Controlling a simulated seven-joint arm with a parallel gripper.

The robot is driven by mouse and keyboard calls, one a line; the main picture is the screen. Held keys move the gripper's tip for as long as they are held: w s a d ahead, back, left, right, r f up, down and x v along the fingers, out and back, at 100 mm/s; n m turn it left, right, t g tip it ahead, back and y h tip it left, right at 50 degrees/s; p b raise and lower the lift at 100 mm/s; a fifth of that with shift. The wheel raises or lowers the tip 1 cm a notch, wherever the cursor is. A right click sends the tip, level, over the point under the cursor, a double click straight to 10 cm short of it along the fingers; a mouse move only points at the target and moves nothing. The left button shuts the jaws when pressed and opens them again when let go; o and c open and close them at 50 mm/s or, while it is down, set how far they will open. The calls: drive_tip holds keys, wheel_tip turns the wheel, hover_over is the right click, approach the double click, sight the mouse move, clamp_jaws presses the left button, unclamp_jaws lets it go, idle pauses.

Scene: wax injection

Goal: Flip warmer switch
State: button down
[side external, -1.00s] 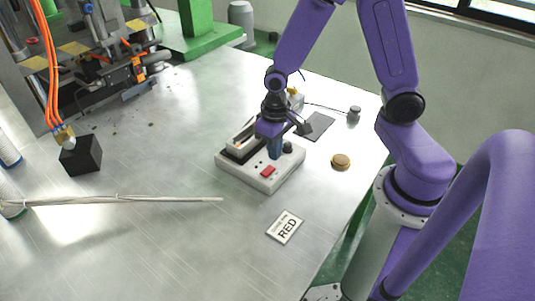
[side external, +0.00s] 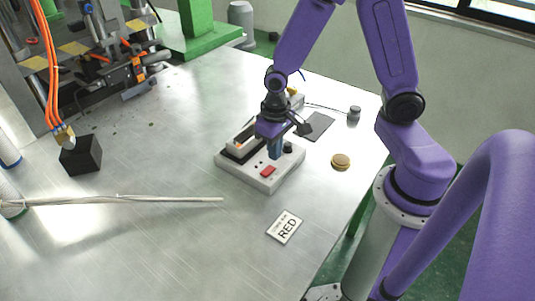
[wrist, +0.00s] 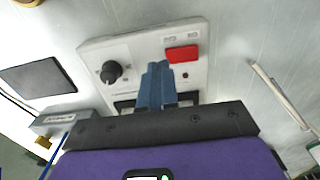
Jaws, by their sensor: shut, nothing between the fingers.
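The warmer (side external: 246,172) is a low white box on the metal table, with a dark-edged well at its back left. Its red switch (side external: 268,171) is on the front part of the top, and it also shows in the wrist view (wrist: 182,54). A black knob (wrist: 111,72) sits left of the switch in the wrist view. My gripper (side external: 274,153) is over the warmer, pointing down, with its blue fingers (wrist: 157,75) shut and empty. In the wrist view the fingertips appear just left of the red switch. I cannot tell whether they touch the panel.
A card reading RED (side external: 285,227) lies in front of the warmer. A round tan tin (side external: 341,161) and a dark flat plate (side external: 317,126) lie to the right. A black block (side external: 81,155) and a long pale rod (side external: 130,199) are at left.

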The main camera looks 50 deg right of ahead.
sight(274, 166)
drive_tip(key=shift+f, duration=1.2)
idle(0.6)
wheel_tip(274, 166, up, 7)
idle(1.0)
drive_tip(key=s+r+n, duration=0.3)
drive_tip(key=s+n, duration=0.3)
drive_tip(key=s, duration=0.2)
drive_tip(key=s+a+r+n, duration=0.1)
drive_tip(key=s+r+n, duration=0.3)
drive_tip(key=s+n, duration=0.2)
drive_tip(key=s, duration=0.2)
drive_tip(key=shift+s+a+r+n, duration=0.25)
drive_tip(key=shift+s+r+n, duration=0.05)
idle(0.8)
